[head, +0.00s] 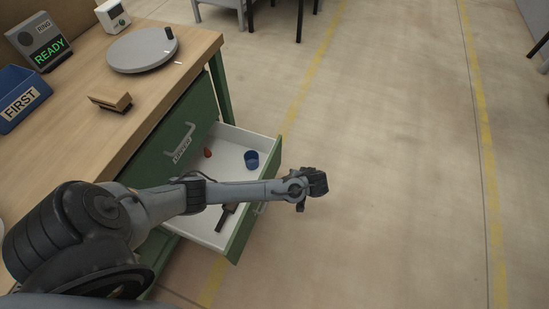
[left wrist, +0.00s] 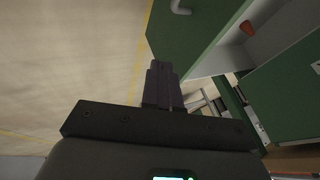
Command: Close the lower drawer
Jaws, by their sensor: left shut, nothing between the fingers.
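The lower drawer (head: 238,238) is pulled out from the green bench, its white inside showing. It holds a blue cup (head: 251,159), a small orange-red item (head: 208,152) and a dark-handled tool (head: 227,216). My left arm crosses above the drawer and hides part of it. My left gripper (head: 301,206) is beyond the drawer's front, over the floor side. In the left wrist view its fingers (left wrist: 161,86) are shut and empty, beside the green drawer front (left wrist: 187,38) with its pale handle (left wrist: 180,7). I see no clear contact. My right gripper is out of view.
A shut green drawer front with a labelled handle (head: 180,146) is above the open drawer. The wooden benchtop (head: 75,130) holds a brush (head: 110,102), a grey turntable (head: 143,50), a blue bin (head: 20,98) and a READY display (head: 42,45). The floor right of the drawer is clear.

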